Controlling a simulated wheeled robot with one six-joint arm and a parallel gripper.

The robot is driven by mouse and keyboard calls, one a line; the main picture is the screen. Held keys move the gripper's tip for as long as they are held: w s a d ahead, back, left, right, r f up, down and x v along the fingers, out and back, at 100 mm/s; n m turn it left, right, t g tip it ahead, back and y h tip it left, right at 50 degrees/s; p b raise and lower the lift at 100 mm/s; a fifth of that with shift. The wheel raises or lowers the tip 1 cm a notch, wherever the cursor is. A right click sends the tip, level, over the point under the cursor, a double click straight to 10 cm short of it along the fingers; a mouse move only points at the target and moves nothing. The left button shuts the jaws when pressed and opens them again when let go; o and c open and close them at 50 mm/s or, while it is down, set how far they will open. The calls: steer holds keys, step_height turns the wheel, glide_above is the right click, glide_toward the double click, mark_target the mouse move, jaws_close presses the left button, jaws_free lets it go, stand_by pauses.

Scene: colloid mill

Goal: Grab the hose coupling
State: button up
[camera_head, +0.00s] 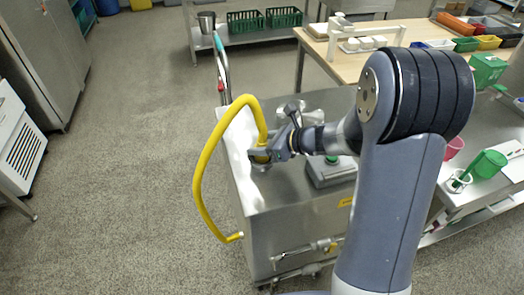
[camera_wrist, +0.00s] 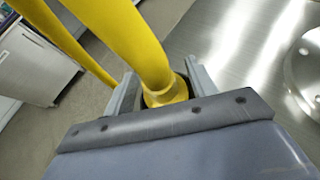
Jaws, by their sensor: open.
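The yellow hose (camera_head: 203,165) arches over the left side of the steel machine (camera_head: 290,220), and its lower end sticks out near the machine's left side. The hose coupling (camera_head: 262,155) is at the hose's upper end, low between my gripper's fingers. In the wrist view the yellow coupling end (camera_wrist: 165,92) sits between the two grey fingers of my gripper (camera_wrist: 158,88). The gripper is open around it; contact with the fingers cannot be made out. The coupling's lower part is hidden behind the gripper body. In the head view my gripper (camera_head: 270,152) reaches in from the right.
A grey box with a green button (camera_head: 332,172) stands on the machine top, right of the gripper. A side bench (camera_head: 480,190) with a green scoop stands at right. Open floor (camera_head: 120,190) lies to the left.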

steer(key=c, duration=1.1)
